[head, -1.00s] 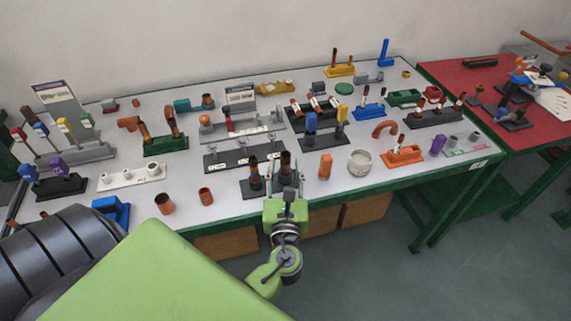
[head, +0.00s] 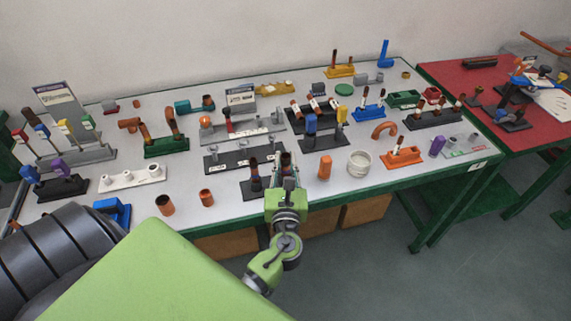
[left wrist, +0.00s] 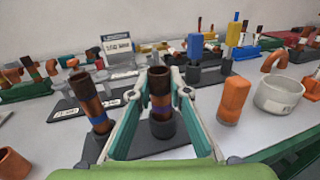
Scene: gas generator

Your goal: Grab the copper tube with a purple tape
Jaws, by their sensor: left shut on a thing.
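A dark copper tube (left wrist: 159,84) stands upright in a black holder (left wrist: 170,147), between the fingers of my left gripper (left wrist: 162,82), which is shut on it. In the head view my left gripper (head: 287,172) is at the front edge of the table. My right gripper is not in view.
An orange block (left wrist: 234,100) and a white round cup (head: 360,163) stand right of the gripper. Two short copper pieces (head: 165,205) stand at left on the grey table (head: 235,205). Racks of tubes and fittings fill the table behind. A red table (head: 445,72) adjoins at right.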

